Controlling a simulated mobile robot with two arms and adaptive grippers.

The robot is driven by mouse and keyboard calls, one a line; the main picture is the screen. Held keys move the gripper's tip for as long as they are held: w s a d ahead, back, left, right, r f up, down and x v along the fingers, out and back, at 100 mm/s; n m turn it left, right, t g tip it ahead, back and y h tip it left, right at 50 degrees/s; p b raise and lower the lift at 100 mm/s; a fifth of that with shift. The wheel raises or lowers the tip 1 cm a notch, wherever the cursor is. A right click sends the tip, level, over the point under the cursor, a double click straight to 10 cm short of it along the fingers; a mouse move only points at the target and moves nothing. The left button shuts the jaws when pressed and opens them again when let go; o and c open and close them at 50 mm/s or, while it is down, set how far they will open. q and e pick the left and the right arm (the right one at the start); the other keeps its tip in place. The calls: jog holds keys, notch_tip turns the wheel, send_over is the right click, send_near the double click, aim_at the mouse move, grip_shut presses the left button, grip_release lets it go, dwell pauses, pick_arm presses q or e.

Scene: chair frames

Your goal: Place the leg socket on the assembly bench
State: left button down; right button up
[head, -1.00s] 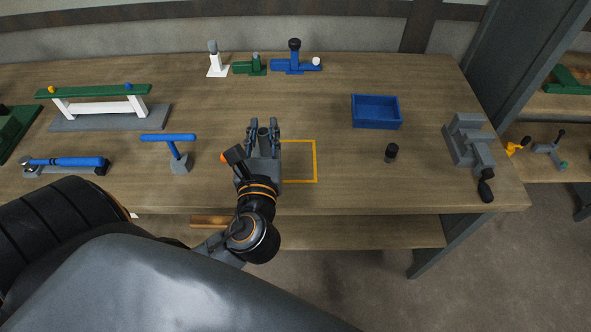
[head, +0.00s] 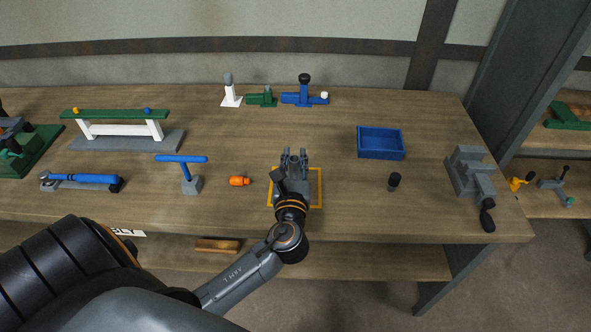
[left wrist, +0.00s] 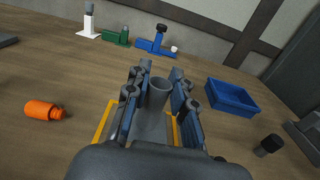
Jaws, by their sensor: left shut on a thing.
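The leg socket is a grey open tube (left wrist: 158,92), shown between the fingers of my left gripper (left wrist: 155,80) in the left wrist view. My left gripper (head: 294,158) is shut on it, over an orange square outline (head: 321,190) marked on the assembly bench (head: 350,220). A flat grey surface shows below the tube. The fingers and wrist hide much of the socket and the outline, and I cannot tell whether the socket touches the bench. My right gripper is not in view.
An orange bottle-shaped piece (head: 240,181) lies left of the outline. A blue tray (head: 380,155), a black knob (head: 394,181) and a grey vise (head: 470,175) are to the right. A blue T-handled tool (head: 185,170) stands left. Bench space behind the outline is clear.

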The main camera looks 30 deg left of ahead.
aim_at(296, 170)
pick_arm(q)
jog(key=shift+w+a+f, duration=0.35)
jog(key=shift+w+f, duration=0.3)
jog(key=shift+f, duration=0.15)
jog(key=shift+w+a+f+b, duration=0.1)
jog(key=shift+w+f+b, duration=0.1)
jog(key=shift+f, duration=0.75)
jog(key=shift+w+f+b, duration=0.1)
jog(key=shift+f+b, duration=0.05)
jog(key=shift+f, duration=0.75)
jog(key=shift+s+f, duration=0.1)
jog(key=c, duration=1.1)
grip_release()
jog(key=shift+f, duration=0.1)
jog(key=shift+c, duration=0.2)
jog(key=shift+s, duration=0.15)
jog(key=b+v, duration=0.1)
jog(key=v, duration=1)
jog(key=shift+s+d, duration=0.3)
jog(key=shift+d, duration=0.05)
